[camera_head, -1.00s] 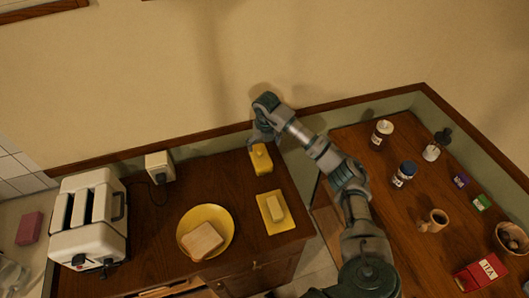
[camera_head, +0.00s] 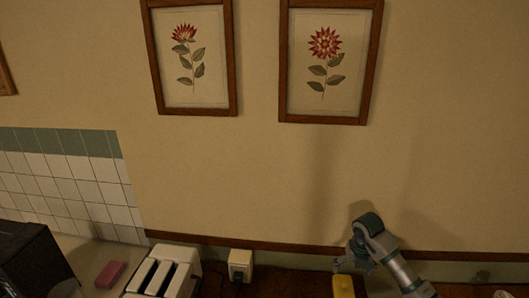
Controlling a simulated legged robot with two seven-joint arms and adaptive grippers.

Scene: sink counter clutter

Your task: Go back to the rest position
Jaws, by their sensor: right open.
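My right arm comes up from the lower right edge. Its gripper (camera_head: 345,266) is open, at the bottom right of centre. It is right at the far end of a yellow block-shaped thing (camera_head: 343,287), which the lower edge of the view partly cuts off. I cannot tell whether the fingers touch it. My left gripper is not in view.
A pink sponge (camera_head: 110,274) lies left of the toaster. A dark box (camera_head: 30,262) fills the lower left corner. Two framed flower pictures hang on the wall above.

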